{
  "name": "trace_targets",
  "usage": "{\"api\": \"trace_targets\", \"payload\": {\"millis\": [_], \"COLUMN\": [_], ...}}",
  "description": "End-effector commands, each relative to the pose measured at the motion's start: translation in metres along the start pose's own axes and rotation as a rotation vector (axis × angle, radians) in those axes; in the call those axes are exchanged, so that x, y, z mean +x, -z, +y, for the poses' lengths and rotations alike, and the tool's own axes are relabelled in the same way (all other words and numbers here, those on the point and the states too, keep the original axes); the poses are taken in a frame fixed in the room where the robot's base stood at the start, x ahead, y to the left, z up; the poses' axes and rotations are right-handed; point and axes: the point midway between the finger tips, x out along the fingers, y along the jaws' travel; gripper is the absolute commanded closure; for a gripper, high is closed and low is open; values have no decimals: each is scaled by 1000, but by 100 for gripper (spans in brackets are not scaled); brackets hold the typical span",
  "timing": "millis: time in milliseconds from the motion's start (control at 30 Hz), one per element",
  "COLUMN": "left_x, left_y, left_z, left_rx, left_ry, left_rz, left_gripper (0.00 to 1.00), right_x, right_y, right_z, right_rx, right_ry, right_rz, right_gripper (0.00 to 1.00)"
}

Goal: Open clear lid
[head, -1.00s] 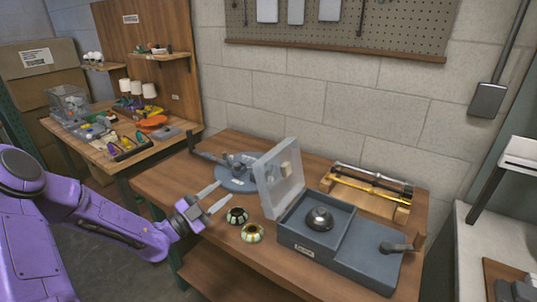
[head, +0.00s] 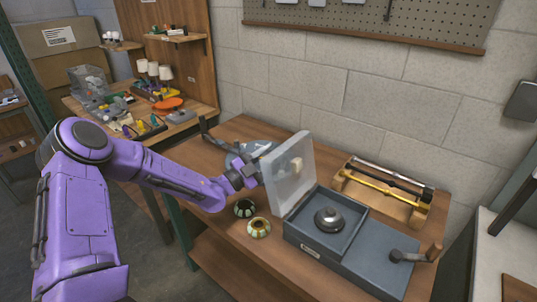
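The clear lid (head: 289,172) stands raised, nearly upright, at the left edge of the grey box (head: 300,238), so the compartment is uncovered. A light block-like handle shows on the lid. A dark metal dome (head: 329,219) sits in the open compartment. My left gripper (head: 259,168) is just left of the lid, close to its outer face; whether it touches cannot be told. Its fingers look spread with nothing between them, though partly hard to make out. My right gripper is not in view.
Two small patterned round pieces, a dark one (head: 244,208) and a gold one (head: 258,227), stand left of the box. A wooden rack (head: 381,205) with metal and gold rods is behind it. A blue-grey round base (head: 240,155) lies behind my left gripper.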

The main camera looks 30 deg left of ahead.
Motion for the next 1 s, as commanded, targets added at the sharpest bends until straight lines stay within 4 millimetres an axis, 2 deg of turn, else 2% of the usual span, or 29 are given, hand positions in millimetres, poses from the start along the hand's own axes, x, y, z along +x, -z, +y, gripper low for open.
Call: {"api": "trace_targets", "payload": {"millis": [200, 233, 333, 367, 533, 767, 1000], "left_x": [0, 0, 0, 0, 2, 16, 17], "left_y": [0, 0, 0, 0, 3, 30, 33], "left_z": [-1, -1, -1, -1, -1, 6, 6], "left_rx": [0, 0, 0, 0, 12, 179, 200], "left_ry": [2, 2, 2, 2, -3, -73, -79], "left_rz": [0, 0, 0, 0, 2, 3, -1], "left_gripper": [62, 65, 98, 100, 100, 100, 100], "right_x": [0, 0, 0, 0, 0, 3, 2], "right_y": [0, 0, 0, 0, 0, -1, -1], "right_z": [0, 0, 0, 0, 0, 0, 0], "right_rx": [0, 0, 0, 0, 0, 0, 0], "right_ry": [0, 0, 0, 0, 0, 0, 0], "right_rz": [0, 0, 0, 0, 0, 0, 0], "right_gripper": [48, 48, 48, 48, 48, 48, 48]}}
